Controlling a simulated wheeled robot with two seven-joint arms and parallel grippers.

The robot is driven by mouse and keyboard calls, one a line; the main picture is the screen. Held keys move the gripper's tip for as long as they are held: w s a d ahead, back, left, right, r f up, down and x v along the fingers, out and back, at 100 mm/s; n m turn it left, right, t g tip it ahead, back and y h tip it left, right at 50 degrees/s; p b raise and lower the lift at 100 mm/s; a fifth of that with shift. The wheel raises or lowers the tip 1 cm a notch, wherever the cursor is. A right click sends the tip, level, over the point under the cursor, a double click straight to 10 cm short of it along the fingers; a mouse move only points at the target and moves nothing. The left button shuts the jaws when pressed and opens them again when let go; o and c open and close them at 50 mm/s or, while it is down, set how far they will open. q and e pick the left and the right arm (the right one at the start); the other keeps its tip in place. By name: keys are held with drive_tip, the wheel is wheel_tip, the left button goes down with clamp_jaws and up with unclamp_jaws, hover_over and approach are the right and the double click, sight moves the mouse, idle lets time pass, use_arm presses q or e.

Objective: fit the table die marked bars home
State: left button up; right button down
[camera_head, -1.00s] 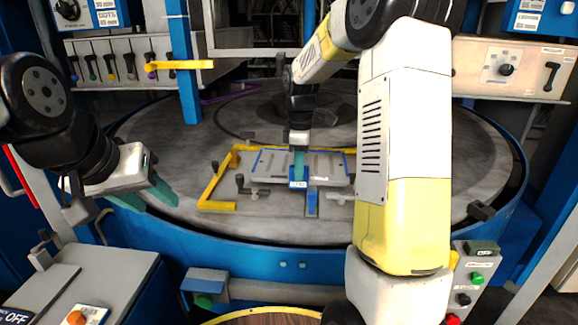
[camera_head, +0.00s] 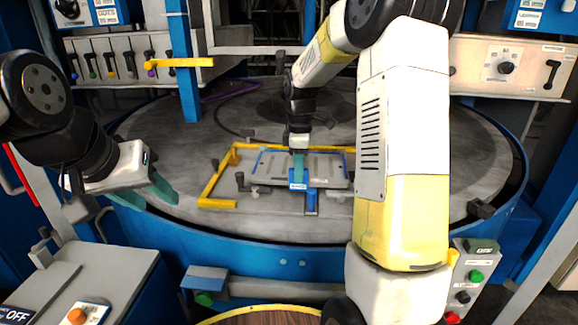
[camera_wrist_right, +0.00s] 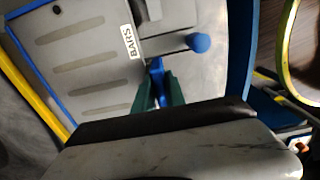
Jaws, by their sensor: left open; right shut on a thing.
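The die marked BARS (camera_head: 325,166) is a grey plate with slots and blue edging, lying on the round grey table inside a yellow corner frame (camera_head: 218,182). Its BARS label shows in the right wrist view, where the plate (camera_wrist_right: 85,52) fills the upper left. My right gripper (camera_head: 298,172) is shut on the die's blue handle at its front edge; the green fingers (camera_wrist_right: 160,92) also show in the wrist view. Whether the plate touches the frame or sits flat, I cannot tell. My left gripper (camera_head: 148,196) is open and empty over the table's left front edge.
The round table (camera_head: 440,160) has free room around the frame, inside a blue rim. A blue post (camera_head: 183,70) with a yellow arm stands behind left. Small dark clamps lie around the die. My right arm hides part of the table's right side.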

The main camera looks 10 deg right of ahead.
drive_tip(key=shift+f, duration=0.85)
drive_tip(key=c, duration=1.3)
unclamp_jaws()
wheel_tip(320, 180, up, 8)
drive_tip(key=shift+f, duration=0.15)
